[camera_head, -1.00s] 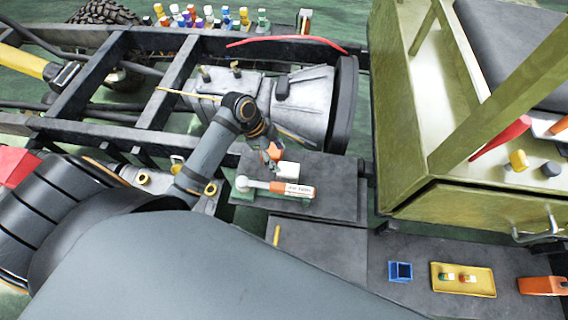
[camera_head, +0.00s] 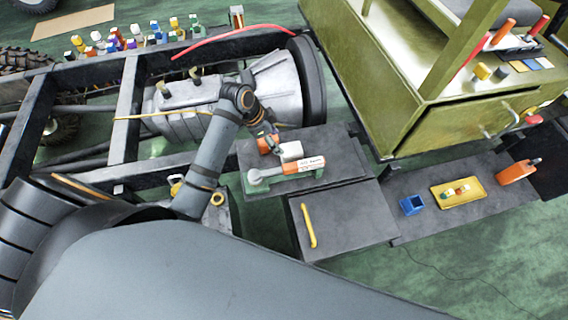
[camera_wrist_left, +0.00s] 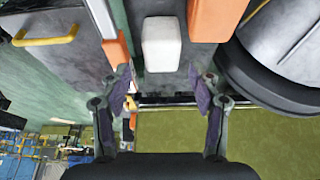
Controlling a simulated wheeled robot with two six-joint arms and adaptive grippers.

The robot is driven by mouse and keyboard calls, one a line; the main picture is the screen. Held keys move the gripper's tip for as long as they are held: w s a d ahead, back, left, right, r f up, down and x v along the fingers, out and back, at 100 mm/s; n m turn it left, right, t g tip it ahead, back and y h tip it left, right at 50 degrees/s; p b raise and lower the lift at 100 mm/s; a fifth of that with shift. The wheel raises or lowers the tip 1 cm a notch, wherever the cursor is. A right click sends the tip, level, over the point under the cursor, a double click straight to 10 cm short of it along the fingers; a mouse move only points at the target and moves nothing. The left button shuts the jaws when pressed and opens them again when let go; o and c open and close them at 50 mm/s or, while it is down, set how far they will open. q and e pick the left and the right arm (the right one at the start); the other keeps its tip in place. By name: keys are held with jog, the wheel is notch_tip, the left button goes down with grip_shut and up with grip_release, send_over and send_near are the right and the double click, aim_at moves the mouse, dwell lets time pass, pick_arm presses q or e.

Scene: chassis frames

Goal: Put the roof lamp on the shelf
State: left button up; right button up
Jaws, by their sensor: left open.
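My left gripper (camera_head: 266,136) hangs over the dark grey plate (camera_head: 345,156) beside the chassis. In the left wrist view its two fingers (camera_wrist_left: 162,92) are apart with nothing gripped between them. A small white block (camera_wrist_left: 162,44) lies just beyond the fingertips, next to an orange piece (camera_wrist_left: 214,16); the white block also shows in the head view (camera_head: 290,151). I cannot tell for sure whether this is the roof lamp. An orange-and-white bar with a round grey end (camera_head: 300,166) rests on a green holder in front. I cannot single out the shelf. My right gripper is not seen.
A lower grey plate carries a yellow handle (camera_head: 309,226). The olive cab (camera_head: 420,110) stands behind. A grey gearbox (camera_head: 274,80) sits left of it.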

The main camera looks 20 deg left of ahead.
aim_at(290, 149)
pick_arm(q)
jog(key=f, duration=0.1)
jog(key=w+d+f, duration=0.2)
jog(key=f, duration=0.1)
jog(key=shift+d, duration=0.25)
jog(key=shift+p+x, duration=0.35)
jog(key=shift+x, duration=0.65)
jog(key=x, duration=0.4)
jog(key=shift+d+f, duration=0.1)
jog(key=shift+f, duration=0.1)
jog(key=shift+w+r, duration=0.1)
jog(key=c, duration=1.3)
jog(key=shift+o, duration=0.2)
notch_tip(290, 149, up, 10)
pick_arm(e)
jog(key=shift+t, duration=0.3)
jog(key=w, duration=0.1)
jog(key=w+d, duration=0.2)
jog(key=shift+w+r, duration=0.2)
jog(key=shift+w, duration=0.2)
